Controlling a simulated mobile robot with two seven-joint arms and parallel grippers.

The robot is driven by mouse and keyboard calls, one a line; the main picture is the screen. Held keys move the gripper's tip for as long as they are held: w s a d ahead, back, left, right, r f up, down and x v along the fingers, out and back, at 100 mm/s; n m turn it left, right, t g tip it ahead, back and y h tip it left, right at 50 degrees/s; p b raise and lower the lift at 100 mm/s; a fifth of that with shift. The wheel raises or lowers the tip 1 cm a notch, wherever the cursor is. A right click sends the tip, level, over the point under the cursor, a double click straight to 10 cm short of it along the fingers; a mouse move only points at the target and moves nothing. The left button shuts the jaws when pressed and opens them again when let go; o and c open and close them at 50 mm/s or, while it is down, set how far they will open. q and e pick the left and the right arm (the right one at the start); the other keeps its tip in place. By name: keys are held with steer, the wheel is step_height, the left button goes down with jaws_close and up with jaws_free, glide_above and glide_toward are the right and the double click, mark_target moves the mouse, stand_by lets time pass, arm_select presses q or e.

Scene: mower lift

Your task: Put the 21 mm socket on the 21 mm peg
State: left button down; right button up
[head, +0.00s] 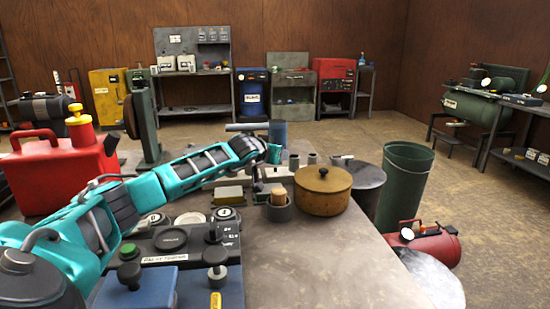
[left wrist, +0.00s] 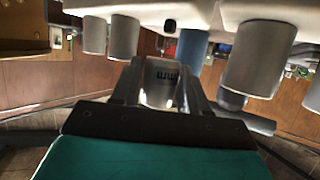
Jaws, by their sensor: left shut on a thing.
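My left gripper (head: 258,184) is over the far part of the bench, at the end of the teal arm. In the left wrist view the left gripper (left wrist: 160,88) is shut on a grey metal socket (left wrist: 160,82) with a dark marking that I cannot read fully. That view looks upside down. Several other grey cylinders stand on a pale rack (left wrist: 200,14) there, one large cylinder (left wrist: 262,55) to the right and a smaller one (left wrist: 124,37) to the left. In the head view small grey cylinders (head: 312,158) stand just beyond the gripper. I cannot tell which peg is 21 mm. My right gripper is not in view.
A brown lidded pot (head: 322,190) stands right of the gripper. A grey ring holding a wooden-topped piece (head: 279,198) is close in front. Dark cases with knobs (head: 215,262) fill the near left, beside a red can (head: 62,170). The bench's near right (head: 320,260) is clear.

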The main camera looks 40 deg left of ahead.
arm_select(q)
steer(key=shift+f, duration=0.45)
steer(key=shift+r, duration=0.1)
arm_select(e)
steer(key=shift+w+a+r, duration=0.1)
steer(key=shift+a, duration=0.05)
arm_select(q)
steer(key=shift+f+b, duration=0.35)
steer(key=shift+f, duration=0.25)
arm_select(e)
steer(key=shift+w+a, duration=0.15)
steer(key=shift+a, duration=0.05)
